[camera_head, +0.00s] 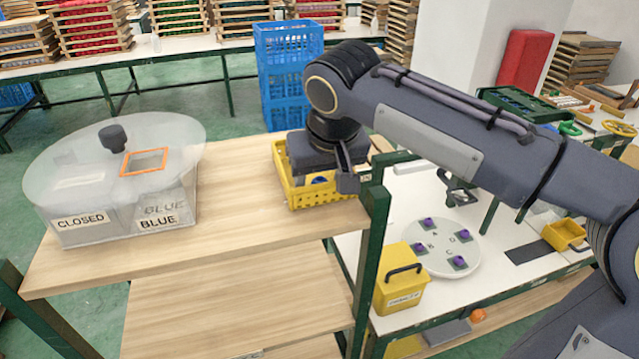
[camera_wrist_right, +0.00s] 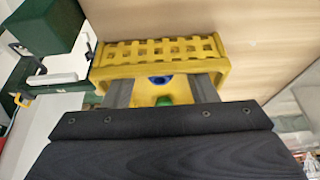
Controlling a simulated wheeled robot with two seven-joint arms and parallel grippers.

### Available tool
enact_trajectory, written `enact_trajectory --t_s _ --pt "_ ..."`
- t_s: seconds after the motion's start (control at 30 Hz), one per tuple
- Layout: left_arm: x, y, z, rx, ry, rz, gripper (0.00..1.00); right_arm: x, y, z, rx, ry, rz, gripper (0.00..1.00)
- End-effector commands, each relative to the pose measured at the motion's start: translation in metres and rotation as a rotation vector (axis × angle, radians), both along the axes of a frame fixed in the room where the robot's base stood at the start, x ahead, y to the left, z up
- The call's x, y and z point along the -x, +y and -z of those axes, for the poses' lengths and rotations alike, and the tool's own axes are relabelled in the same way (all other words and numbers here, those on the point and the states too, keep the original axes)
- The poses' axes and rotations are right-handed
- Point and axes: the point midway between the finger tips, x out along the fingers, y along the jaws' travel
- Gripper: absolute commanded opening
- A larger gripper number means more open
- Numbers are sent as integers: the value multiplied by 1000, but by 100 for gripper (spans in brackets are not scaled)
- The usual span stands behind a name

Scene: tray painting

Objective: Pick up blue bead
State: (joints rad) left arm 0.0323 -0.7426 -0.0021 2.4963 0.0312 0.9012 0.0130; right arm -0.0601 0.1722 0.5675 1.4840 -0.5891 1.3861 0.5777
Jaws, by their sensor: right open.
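The blue bead (camera_wrist_right: 160,79) lies in a yellow basket (camera_wrist_right: 105,69) and shows between the fingers in the right wrist view. In the head view a bit of the blue bead (camera_head: 320,180) shows inside the yellow basket (camera_head: 325,196) on the wooden shelf. My right gripper (camera_head: 340,182) is over the basket, pointing down, with its jaws open. In the right wrist view its two fingers (camera_wrist_right: 162,92) stand on either side of the bead. I cannot tell whether they touch it. My left gripper is not in view.
A green bead (camera_wrist_right: 163,99) lies near the blue one in the basket. A lidded box (camera_head: 120,180) labelled CLOSED and BLUE stands on the left of the shelf. Blue crates (camera_head: 288,75) stand behind. A white round tray (camera_head: 440,249) with purple pieces is at lower right.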

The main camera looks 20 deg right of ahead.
Motion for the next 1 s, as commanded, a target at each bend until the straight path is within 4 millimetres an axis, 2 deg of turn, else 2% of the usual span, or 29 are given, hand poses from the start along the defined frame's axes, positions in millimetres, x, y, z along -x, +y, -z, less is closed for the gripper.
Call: enact_trajectory --t_s 0.03,0.37,0.77,0.87,1.0 --pt "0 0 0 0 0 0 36 0 0 0 0 0 0 50" --pt "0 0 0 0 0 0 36 0 0 0 0 0 0 6" --pt "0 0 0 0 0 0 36 0 0 -2 0 0 0 5" --pt "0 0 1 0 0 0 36 0 1 -7 -1 -2 -1 5" --pt "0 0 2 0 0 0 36 0 1 -24 -1 -3 -3 5"
